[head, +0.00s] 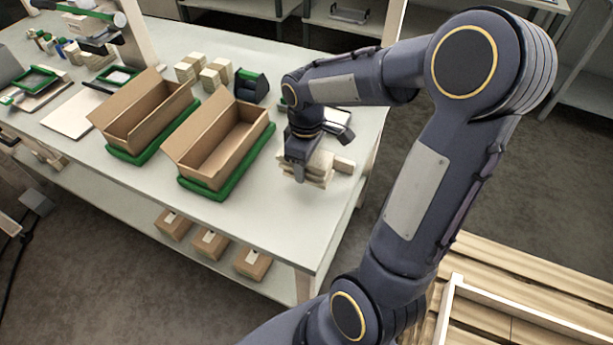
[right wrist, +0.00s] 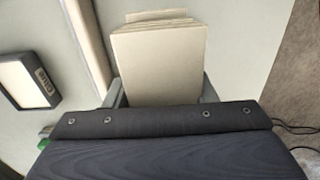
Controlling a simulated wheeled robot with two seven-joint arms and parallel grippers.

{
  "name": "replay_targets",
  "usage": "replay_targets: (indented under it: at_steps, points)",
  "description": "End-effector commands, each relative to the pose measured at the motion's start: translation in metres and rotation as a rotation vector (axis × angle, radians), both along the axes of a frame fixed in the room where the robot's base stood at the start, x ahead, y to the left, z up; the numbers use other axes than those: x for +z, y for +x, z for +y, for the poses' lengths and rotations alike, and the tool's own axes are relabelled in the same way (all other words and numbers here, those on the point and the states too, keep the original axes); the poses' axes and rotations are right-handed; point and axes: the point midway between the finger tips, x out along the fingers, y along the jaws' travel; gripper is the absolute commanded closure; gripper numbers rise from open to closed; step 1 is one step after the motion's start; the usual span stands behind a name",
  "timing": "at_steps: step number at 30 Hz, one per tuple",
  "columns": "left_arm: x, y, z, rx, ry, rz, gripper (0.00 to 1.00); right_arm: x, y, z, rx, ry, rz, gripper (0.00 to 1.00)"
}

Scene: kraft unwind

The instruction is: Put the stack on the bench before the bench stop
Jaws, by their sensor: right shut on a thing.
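The stack (head: 318,170) is a pale, cream-coloured pile of flat pieces at the right end of the bench (head: 245,212). My right gripper (head: 300,172) reaches down over it and is shut on it. In the right wrist view the stack (right wrist: 158,62) sits between the two grey fingers of the gripper (right wrist: 162,98). The stack appears at bench height; whether it touches the top is unclear. A small pale wooden block (head: 344,164) lies just right of the stack; I cannot tell if it is the bench stop. My left gripper is not in view.
Two open cardboard boxes (head: 226,140) (head: 150,112) in green trays stand left of the stack. Paler stacks (head: 205,72) and a dark dispenser (head: 251,86) stand behind. A device with a screen (right wrist: 28,80) is near my right gripper. Small cartons (head: 210,242) sit on the lower shelf.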

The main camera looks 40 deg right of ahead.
Motion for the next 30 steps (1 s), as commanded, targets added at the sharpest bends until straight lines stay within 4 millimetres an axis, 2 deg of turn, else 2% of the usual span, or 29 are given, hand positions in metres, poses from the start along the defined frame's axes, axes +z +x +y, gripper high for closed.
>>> replay_targets:
  at_steps: [12, 25, 26, 30]
  points:
    - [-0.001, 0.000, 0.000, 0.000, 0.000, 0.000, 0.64, -0.052, 0.000, 0.000, -0.002, 0.000, 0.003, 0.75]
    - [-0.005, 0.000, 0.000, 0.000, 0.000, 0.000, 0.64, -0.060, 0.000, 0.000, -0.002, 0.000, -0.001, 0.75]
    - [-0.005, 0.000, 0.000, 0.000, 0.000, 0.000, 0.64, -0.060, 0.000, 0.000, -0.002, 0.000, -0.001, 0.48]
    - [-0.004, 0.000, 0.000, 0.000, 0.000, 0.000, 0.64, -0.059, 0.000, 0.000, -0.002, 0.000, -0.001, 0.30]
